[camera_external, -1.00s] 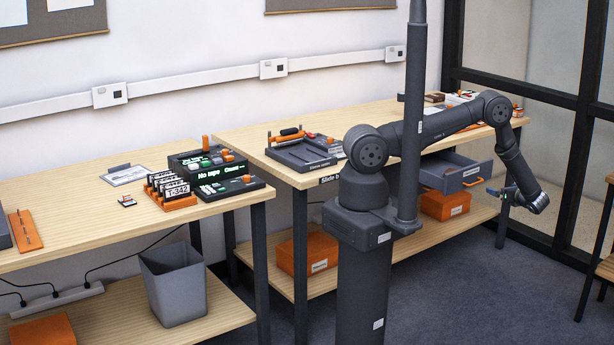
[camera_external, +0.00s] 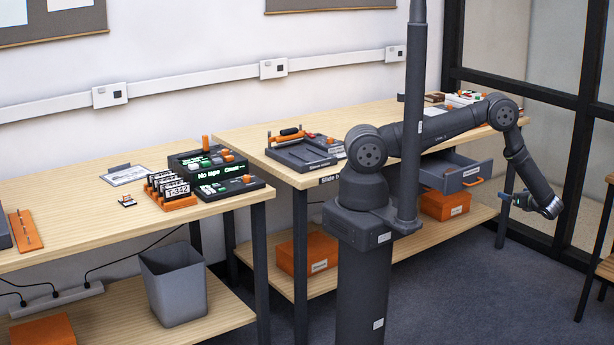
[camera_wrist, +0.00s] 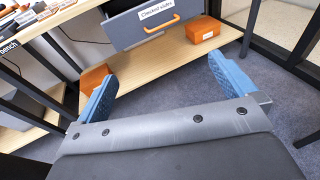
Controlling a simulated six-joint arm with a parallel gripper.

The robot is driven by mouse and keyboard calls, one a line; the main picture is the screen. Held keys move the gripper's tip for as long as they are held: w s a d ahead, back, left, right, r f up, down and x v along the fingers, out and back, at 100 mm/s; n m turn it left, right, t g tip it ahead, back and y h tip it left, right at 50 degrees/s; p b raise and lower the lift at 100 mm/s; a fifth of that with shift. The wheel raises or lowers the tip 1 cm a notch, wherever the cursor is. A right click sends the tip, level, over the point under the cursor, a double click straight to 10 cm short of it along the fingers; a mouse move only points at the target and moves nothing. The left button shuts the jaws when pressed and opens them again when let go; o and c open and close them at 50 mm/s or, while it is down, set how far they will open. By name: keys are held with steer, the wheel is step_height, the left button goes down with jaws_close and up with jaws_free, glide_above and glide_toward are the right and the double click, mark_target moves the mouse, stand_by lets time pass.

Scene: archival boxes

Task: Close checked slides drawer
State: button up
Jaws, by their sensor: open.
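The grey checked slides drawer (camera_external: 462,174) hangs pulled out from under the right-hand bench, with an orange handle (camera_external: 474,182) on its front. In the wrist view the drawer front (camera_wrist: 128,22) is at the top, with its label "Checked slides" and the orange handle (camera_wrist: 163,25). My gripper (camera_external: 504,199) is in front of the drawer, to its right and a little lower in the external view. In the wrist view my gripper (camera_wrist: 162,82) has its two blue fingers wide apart with nothing between them. It is apart from the drawer and handle.
An orange box (camera_external: 446,205) stands on the lower shelf (camera_external: 390,243) below the drawer, and another orange box (camera_external: 308,255) stands further left. A dark bench leg (camera_external: 505,205) is near my gripper. The floor before the drawer is clear.

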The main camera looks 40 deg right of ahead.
steer(key=shift+v, duration=1.1)
steer(key=shift+c, duration=0.4)
